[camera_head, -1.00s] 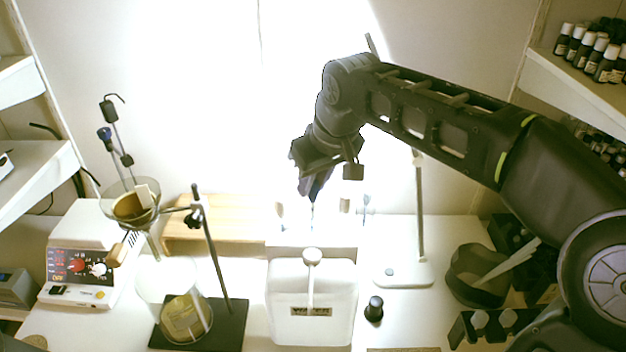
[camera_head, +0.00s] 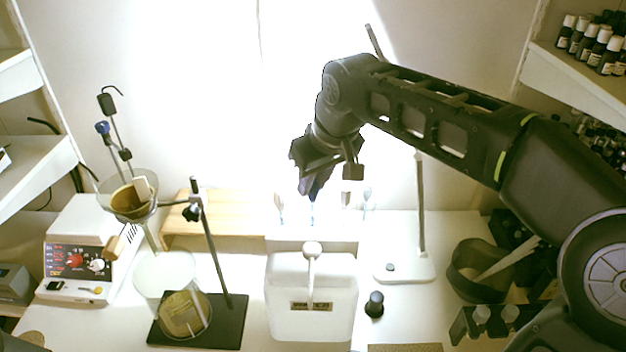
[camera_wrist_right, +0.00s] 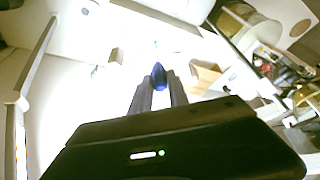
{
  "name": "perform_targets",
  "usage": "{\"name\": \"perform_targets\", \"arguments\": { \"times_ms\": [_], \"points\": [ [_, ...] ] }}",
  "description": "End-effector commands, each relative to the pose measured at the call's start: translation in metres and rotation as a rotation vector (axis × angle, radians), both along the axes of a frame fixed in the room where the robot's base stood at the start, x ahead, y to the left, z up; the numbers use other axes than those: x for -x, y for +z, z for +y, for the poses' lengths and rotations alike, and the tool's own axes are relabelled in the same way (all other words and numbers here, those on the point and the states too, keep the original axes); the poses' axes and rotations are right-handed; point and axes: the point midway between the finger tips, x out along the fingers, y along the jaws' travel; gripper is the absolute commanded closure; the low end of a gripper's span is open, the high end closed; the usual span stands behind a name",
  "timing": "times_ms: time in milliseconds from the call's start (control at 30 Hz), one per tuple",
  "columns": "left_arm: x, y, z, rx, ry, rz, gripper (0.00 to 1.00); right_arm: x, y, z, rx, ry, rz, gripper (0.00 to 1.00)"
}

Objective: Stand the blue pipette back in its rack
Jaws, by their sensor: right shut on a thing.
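The blue pipette (camera_wrist_right: 159,76) is held between the fingers of my right gripper (camera_wrist_right: 159,92), which is shut on its blue bulb. The glare hides whether the held pipette's tip is inside the rack. My left gripper is out of view.
A white container (camera_head: 311,300) stands in front of the rack, with a black-capped bottle (camera_head: 374,304) beside it. A stand (camera_head: 216,262) with a funnel and beaker is at left, a white-based stand (camera_head: 404,271) at right. A wooden board (camera_head: 228,210) lies behind.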

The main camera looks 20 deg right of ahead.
Motion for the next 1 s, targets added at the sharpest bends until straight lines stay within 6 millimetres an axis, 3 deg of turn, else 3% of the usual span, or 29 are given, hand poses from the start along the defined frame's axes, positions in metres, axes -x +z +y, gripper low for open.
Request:
{"name": "perform_targets", "arguments": {
  "times_ms": [500,900,933,1000],
  "points": [
    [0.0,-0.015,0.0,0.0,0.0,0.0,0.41,0.0,-0.018,0.0,0.0,0.0,0.001,0.89],
    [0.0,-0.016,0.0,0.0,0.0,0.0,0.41,0.0,-0.02,0.0,0.0,0.0,0.0,0.89],
    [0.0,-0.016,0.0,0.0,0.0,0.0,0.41,0.0,-0.02,0.0,0.0,0.0,0.0,0.77],
    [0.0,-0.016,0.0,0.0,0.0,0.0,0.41,0.0,-0.02,0.0,0.0,0.0,0.0,0.71]
  ]
}}
